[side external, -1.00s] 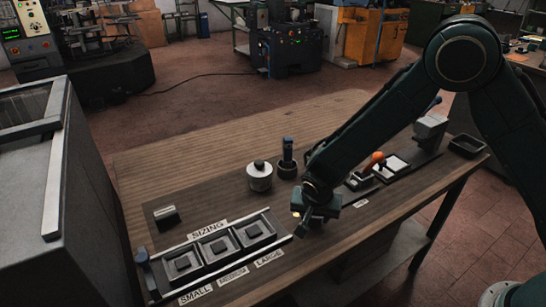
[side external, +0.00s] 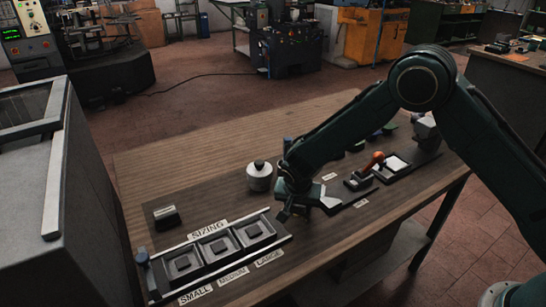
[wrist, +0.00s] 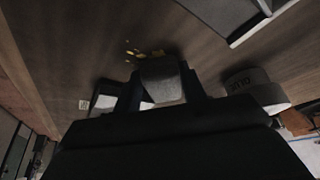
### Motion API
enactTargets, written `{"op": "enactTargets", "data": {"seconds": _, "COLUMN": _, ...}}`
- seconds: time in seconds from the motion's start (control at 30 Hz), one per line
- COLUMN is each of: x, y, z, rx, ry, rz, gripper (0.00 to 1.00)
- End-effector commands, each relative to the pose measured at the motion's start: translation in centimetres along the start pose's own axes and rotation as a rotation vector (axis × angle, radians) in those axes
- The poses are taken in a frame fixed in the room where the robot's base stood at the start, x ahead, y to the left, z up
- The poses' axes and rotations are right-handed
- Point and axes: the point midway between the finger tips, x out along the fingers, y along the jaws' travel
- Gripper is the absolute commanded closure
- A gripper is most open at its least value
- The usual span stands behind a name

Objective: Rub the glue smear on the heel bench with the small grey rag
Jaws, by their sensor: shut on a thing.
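My gripper (wrist: 165,88) is shut on a small grey pad-like piece, the rag (wrist: 163,78), in the wrist view. The glue smear (wrist: 143,52) shows as several yellowish spots on the dark bench (wrist: 120,25), just beyond the rag's edge. I cannot tell whether the rag touches the bench. The rag and the smear cannot be made out there.
The pale glue pot (side external: 260,177) stands close behind my gripper; it also shows in the wrist view (wrist: 256,90). The sizing tray (side external: 287,238) with three compartments is at the front left. An orange-handled stamp (side external: 377,160) and its pad are to the right.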

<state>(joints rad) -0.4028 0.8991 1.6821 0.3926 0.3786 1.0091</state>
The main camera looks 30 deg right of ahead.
Motion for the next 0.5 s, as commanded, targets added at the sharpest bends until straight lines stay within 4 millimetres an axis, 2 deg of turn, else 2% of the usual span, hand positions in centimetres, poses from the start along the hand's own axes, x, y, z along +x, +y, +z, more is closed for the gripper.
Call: {"op": "enactTargets", "data": {"seconds": 0.5, "x": -1.0, "y": 2.6, "z": 2.5, "rx": -0.003, "ry": -0.002, "rz": 0.002, "gripper": 0.8}}
